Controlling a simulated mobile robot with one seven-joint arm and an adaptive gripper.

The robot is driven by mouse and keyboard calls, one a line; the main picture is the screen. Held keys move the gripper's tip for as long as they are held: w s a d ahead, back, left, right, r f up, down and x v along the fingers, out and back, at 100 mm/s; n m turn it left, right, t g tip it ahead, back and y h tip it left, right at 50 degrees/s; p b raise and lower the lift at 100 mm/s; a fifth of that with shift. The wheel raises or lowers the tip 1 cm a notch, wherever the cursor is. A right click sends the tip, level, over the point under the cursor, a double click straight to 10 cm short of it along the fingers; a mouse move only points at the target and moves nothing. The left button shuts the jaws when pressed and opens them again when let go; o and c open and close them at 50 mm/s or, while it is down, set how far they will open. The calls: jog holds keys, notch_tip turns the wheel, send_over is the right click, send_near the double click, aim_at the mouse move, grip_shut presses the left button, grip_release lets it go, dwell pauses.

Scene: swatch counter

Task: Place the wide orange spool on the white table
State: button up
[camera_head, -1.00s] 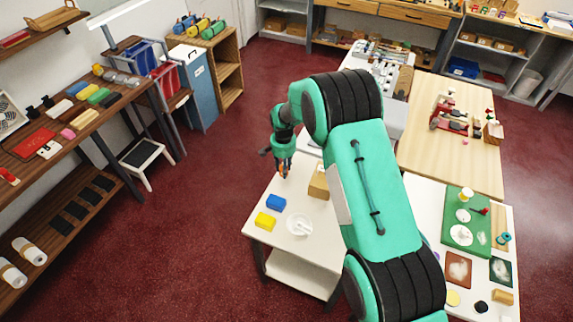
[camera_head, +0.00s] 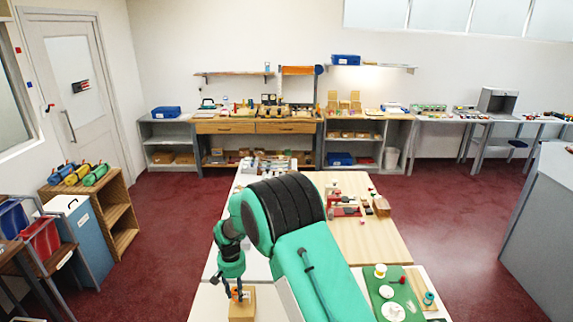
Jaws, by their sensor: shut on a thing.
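My gripper (camera_head: 237,294) points down at the bottom of the head view, at the left of my green arm. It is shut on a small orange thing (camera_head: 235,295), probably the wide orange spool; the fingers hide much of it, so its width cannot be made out. The gripper overlaps a tan box (camera_head: 243,307) in the picture; whether it touches the box I cannot tell. Below is a white table (camera_head: 205,302), cut off by the frame's lower edge and partly covered by my arm.
A wooden-topped table (camera_head: 370,238) with red items stands right of my arm. A green mat (camera_head: 382,310) with white dishes lies at the lower right. A blue cabinet (camera_head: 85,240) and wooden shelf (camera_head: 118,215) stand left. Red floor (camera_head: 165,260) lies clear between.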

jog(key=s+d+m+b, duration=0.2)
jog(key=d+b, duration=0.7)
jog(key=d, duration=3.1)
jog(key=shift+s+f, duration=0.25)
jog(key=shift+n, duration=0.9)
jog(key=s+a+f+b, duration=0.1)
jog(key=s+a+f, duration=0.1)
jog(key=s+a, duration=0.5)
jog(key=s+a+f+b, duration=0.1)
jog(key=s+a+f, duration=0.2)
jog(key=s+a, duration=0.4)
jog(key=s+a+f+b, duration=0.2)
jog(key=s+a, duration=0.6)
jog(key=a, duration=0.4)
jog(key=shift+s+a+f, duration=0.1)
jog(key=shift+a+f, duration=0.05)
jog(key=shift+f, duration=0.25)
jog(key=w+a+b, duration=0.1)
jog(key=w+a, duration=0.1)
jog(key=w, duration=0.2)
jog(key=w+a+f, duration=0.1)
jog(key=w+a, duration=0.2)
jog(key=w, duration=0.2)
jog(key=w+a+b, duration=0.1)
jog(key=w+a, duration=0.1)
jog(key=w, duration=0.3)
jog(key=shift+w+a+f+b, duration=0.15)
jog(key=shift+a+f+b, duration=0.1)
jog(key=shift+b, duration=0.1)
